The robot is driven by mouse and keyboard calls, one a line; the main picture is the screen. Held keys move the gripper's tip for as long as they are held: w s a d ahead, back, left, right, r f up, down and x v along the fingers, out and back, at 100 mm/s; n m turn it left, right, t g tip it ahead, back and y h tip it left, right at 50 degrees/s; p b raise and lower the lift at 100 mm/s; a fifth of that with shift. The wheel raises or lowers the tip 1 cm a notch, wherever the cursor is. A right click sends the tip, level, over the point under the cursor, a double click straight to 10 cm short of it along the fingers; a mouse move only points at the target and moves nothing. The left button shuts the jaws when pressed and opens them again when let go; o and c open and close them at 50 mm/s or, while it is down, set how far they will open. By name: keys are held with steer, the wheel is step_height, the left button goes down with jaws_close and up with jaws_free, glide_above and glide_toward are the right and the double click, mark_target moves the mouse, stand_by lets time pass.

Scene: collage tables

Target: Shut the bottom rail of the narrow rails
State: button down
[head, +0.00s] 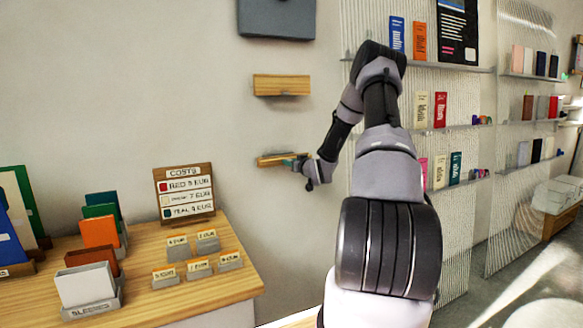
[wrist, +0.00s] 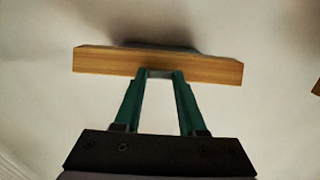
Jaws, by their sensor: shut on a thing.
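Two narrow wooden rails show on the wall in the head view: an upper one (head: 281,85) and a lower one (head: 270,160). My gripper (head: 296,163) is at the right part of the lower rail. In the wrist view, the green fingers of my gripper (wrist: 160,74) meet the front edge of a wooden rail (wrist: 105,62) near its middle and are shut on it. The rail casts a dark shadow on the wall behind it. The fingers' contact is too small to see clearly in the head view.
A wooden edge (head: 302,318) shows low in the head view, partly cut off. A wooden table (head: 232,288) with cards and a price sign (head: 184,190) stands at left. A dark grey panel (head: 276,18) hangs above. Ribbed panels with shelves (head: 460,125) stand at right.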

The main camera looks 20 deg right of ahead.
steer(key=shift+w+r+g, duration=0.4)
steer(key=shift+r+g, duration=0.15)
steer(key=shift+g, duration=0.65)
steer(key=shift+w+r+g, duration=0.35)
steer(key=shift+r+g, duration=0.15)
steer(key=shift+g, duration=0.7)
steer(key=shift+c, duration=2.4)
jaws_free()
steer(key=v, duration=1)
steer(key=shift+s+r, duration=0.25)
steer(key=shift+a, duration=0.1)
